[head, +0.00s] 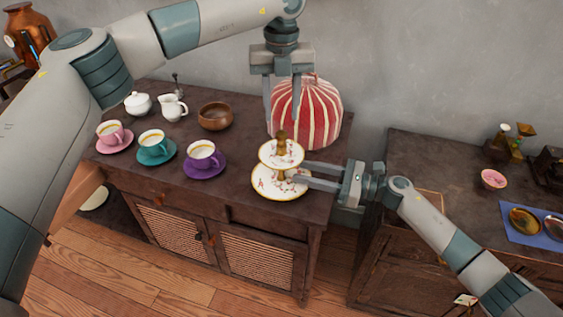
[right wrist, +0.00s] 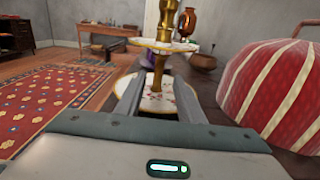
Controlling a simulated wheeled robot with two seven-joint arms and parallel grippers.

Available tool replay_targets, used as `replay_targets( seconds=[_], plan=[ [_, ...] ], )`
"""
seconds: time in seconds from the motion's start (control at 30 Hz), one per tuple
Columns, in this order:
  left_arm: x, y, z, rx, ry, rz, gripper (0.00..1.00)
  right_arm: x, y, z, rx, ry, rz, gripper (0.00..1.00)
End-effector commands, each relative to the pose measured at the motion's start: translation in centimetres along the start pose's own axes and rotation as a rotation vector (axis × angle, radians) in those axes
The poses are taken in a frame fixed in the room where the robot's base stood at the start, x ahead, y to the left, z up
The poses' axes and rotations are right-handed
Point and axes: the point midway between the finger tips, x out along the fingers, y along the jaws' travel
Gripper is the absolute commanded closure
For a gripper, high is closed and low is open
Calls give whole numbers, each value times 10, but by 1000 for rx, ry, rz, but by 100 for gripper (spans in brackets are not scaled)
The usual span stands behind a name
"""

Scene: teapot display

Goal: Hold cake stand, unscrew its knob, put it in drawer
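The two-tier cake stand (head: 268,189) is white with gold rims, near the right front of the dark cabinet top. Its gold knob (head: 281,138) stands on the upper plate. My left gripper (head: 282,118) points down above the knob, fingers apart and empty. My right gripper (head: 297,173) reaches in from the right between the two plates, fingers apart. In the right wrist view, the gold stem (right wrist: 158,78) appears between the fingers, with gaps on both sides; contact cannot be confirmed. A dark drawer-like section (head: 268,222) is under the cabinet top; whether it is open is unclear.
A red-and-white striped cover (head: 310,110) stands close behind the stand. Purple (head: 203,158), teal (head: 155,147) and pink (head: 112,136) cups on saucers, a wooden bowl (head: 215,117) and a creamer (head: 172,107) are to the left. A second cabinet (head: 430,155) stands right, across a gap.

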Motion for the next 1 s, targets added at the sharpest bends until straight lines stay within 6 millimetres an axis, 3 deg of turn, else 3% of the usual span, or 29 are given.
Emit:
replay_targets(
  seconds=[0.47, 1.0],
  plan=[
    [0, 0, 0, 1, 0, -1, 62, 9, 0, 1, 0, -2, 1, 65],
    [0, 0, 0, 1, 1, -1, 62, 68, 0, 0, 0, -1, 0, 65]
  ],
)
